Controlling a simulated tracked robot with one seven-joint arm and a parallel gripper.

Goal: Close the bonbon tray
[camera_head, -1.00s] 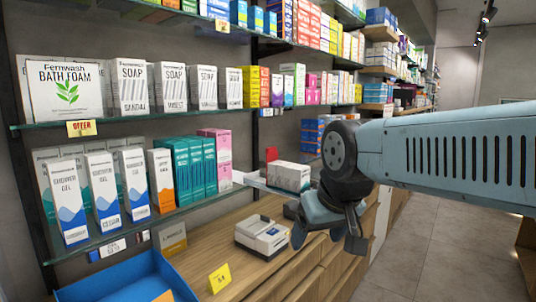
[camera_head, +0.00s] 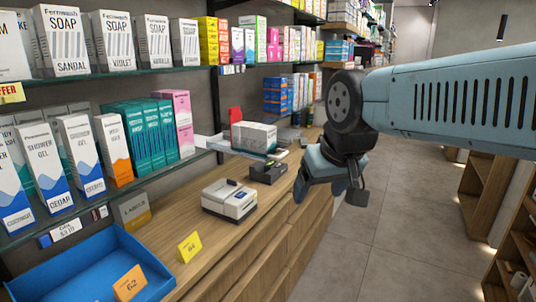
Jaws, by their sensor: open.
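Nothing in view is clearly a bonbon tray, and I see no bonbons. My gripper (camera_head: 329,192) hangs beside the front edge of the wooden counter (camera_head: 165,242), right of the small white machine. It is open with nothing visible between its fingers, which point downward. A blue open-topped tray (camera_head: 75,262) is on the counter at the lower left, cut off by the frame edge. An orange tag marked 62 (camera_head: 130,284) stands at its front. My gripper is well away from this tray.
A white label machine (camera_head: 229,201), a dark device (camera_head: 268,172) and a yellow price card (camera_head: 190,247) are on the counter. Glass shelves (camera_head: 130,65) with soap and gel boxes line the wall. The grey floor (camera_head: 400,235) is clear; wooden shelving (camera_head: 482,190) stands at right.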

